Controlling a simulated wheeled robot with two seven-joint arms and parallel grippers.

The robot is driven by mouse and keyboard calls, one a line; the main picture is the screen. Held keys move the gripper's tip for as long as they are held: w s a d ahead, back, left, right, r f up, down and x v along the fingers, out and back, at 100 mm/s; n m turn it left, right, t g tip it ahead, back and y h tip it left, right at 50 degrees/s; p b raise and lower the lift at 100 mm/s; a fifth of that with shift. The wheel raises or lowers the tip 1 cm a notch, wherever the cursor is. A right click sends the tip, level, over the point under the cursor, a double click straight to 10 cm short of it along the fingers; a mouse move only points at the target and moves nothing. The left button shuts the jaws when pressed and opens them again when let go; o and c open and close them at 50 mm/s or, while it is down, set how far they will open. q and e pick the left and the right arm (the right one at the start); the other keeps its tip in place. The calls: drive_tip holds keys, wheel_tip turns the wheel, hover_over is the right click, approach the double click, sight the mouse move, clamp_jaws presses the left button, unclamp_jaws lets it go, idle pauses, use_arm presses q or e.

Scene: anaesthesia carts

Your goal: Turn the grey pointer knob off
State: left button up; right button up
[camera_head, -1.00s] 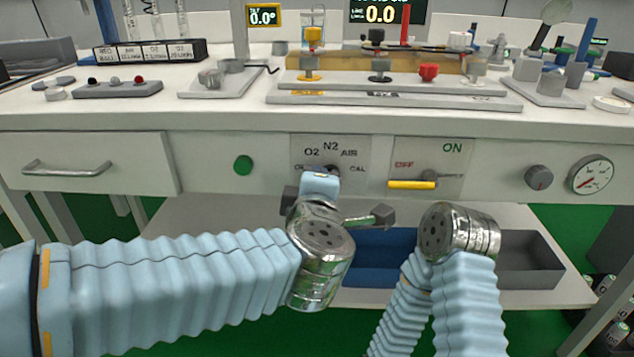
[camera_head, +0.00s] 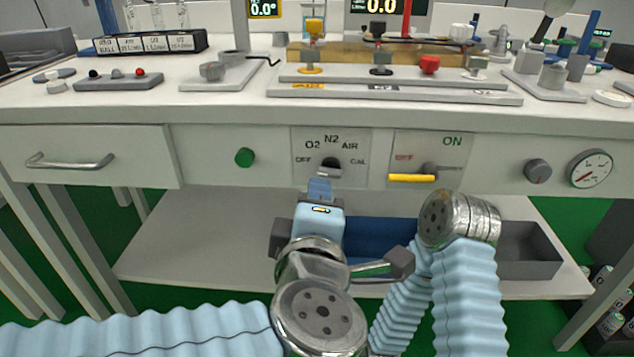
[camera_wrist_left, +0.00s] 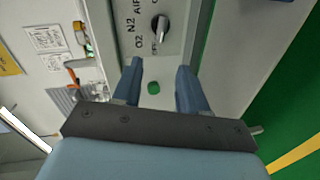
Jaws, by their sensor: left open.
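The grey pointer knob (camera_head: 331,165) sits on a pale panel marked OFF, O2, N2, AIR and CAL on the bench front. In the left wrist view the knob (camera_wrist_left: 160,29) shows beyond the fingertips; I cannot tell for sure which mark it points at. My left gripper (camera_head: 320,187) is just below and in front of the knob, facing the panel. In the left wrist view its two blue fingers (camera_wrist_left: 158,66) are apart with nothing between them. My right arm shows, but its gripper is not visible.
Right of the knob is an ON/OFF panel with a yellow-handled lever (camera_head: 412,178). A green button (camera_head: 244,157) is to the left, a small dark knob (camera_head: 538,171) and a gauge (camera_head: 591,170) to the right. A blue bin (camera_head: 372,240) and a grey bin (camera_head: 530,265) stand on the lower shelf.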

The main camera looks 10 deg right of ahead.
use_arm(q)
drive_tip(key=shift+v, duration=1.7)
